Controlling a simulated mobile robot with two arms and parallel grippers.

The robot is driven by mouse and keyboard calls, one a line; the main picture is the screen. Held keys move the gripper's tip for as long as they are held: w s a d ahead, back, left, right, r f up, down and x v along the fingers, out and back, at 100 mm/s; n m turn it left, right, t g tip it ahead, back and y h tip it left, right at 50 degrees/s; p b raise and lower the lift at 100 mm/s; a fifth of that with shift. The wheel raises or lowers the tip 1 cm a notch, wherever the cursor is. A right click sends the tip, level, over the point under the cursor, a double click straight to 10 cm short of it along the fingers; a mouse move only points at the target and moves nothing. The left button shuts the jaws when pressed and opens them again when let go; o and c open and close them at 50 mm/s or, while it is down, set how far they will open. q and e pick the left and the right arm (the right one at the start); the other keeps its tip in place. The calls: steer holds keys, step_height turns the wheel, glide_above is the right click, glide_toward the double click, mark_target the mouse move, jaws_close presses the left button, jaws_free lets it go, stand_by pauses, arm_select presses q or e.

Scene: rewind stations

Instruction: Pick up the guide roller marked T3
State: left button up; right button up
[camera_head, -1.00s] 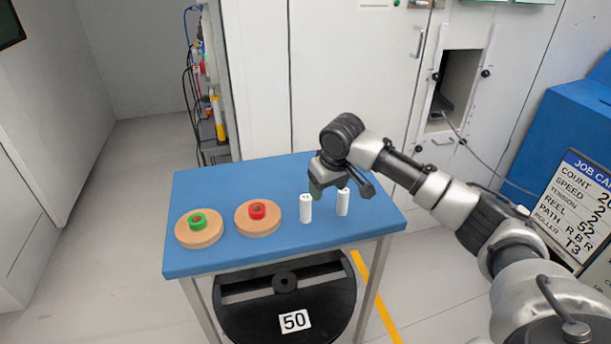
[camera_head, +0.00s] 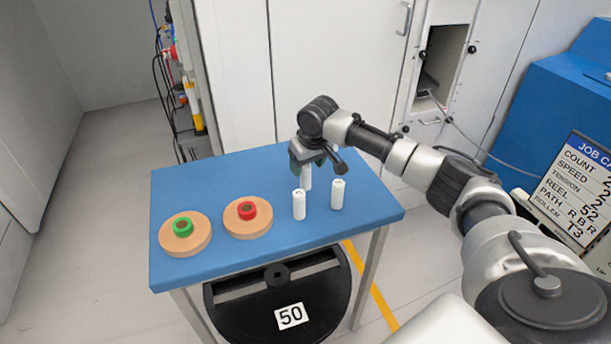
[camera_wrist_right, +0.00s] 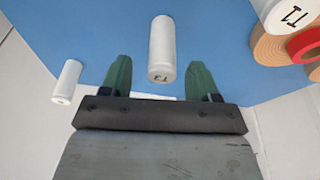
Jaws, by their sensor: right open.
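Three white guide rollers stand on the blue table in the head view: one at front left (camera_head: 299,204), one at right (camera_head: 338,194), and one behind them (camera_head: 306,177), partly hidden by my right gripper (camera_head: 308,163). My left gripper is out of view.
Two tan discs, one with a green ring (camera_head: 183,226) and one with a red ring (camera_head: 248,210), lie on the left of the blue table (camera_head: 215,180). A black reel marked 50 (camera_head: 235,305) is below. A job card (camera_head: 578,190) at right lists roller T3.

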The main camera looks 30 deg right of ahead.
mark_target(305, 171)
steer(key=x, duration=0.3)
steer(key=shift+w+a+f, duration=0.1)
steer(key=shift+a+f, duration=0.05)
steer(key=shift+f, duration=0.15)
steer(key=c, duration=0.9)
steer(key=shift+c, duration=0.5)
steer(key=shift+r, duration=0.2)
